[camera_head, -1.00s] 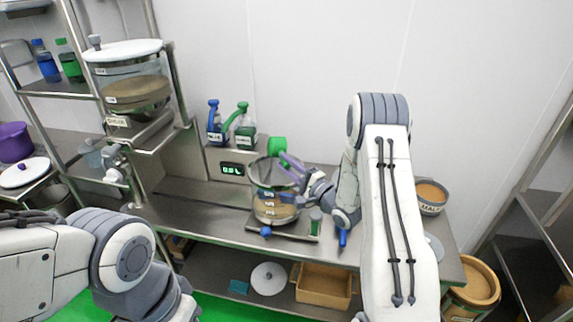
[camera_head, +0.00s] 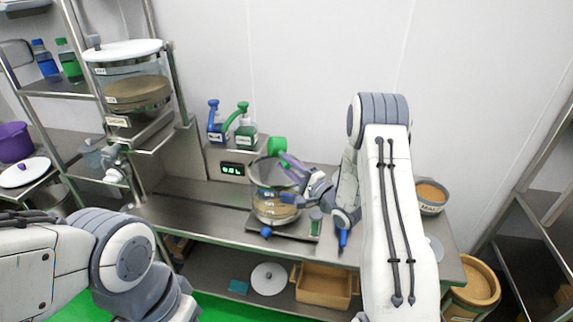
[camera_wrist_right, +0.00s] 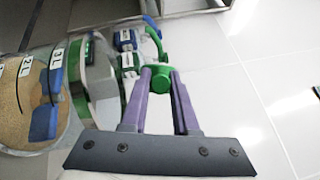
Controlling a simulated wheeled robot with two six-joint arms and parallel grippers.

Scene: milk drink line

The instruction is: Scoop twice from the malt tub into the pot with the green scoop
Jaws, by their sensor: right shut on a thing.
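The pot (camera_head: 268,206) is a clear vessel with volume marks and tan contents, standing on the bench. It also shows at the left of the right wrist view (camera_wrist_right: 18,108). The green scoop (camera_head: 277,146) is over the pot's upper right rim, and its green handle end (camera_wrist_right: 153,76) shows in the right wrist view. My right gripper (camera_head: 287,160) has purple fingers shut on the green scoop. The scoop's inside is hidden, so I cannot tell whether it holds powder. The malt tub (camera_head: 431,198), labelled and full of tan powder, stands right of my right arm. My left gripper is out of view.
A blue pump bottle (camera_head: 215,128) and a green pump bottle (camera_head: 245,132) stand on a ledge behind the pot, above a lit display (camera_head: 232,170). A large lidded dispenser (camera_head: 130,75) is at left. A wooden box (camera_head: 323,288) is on the lower shelf.

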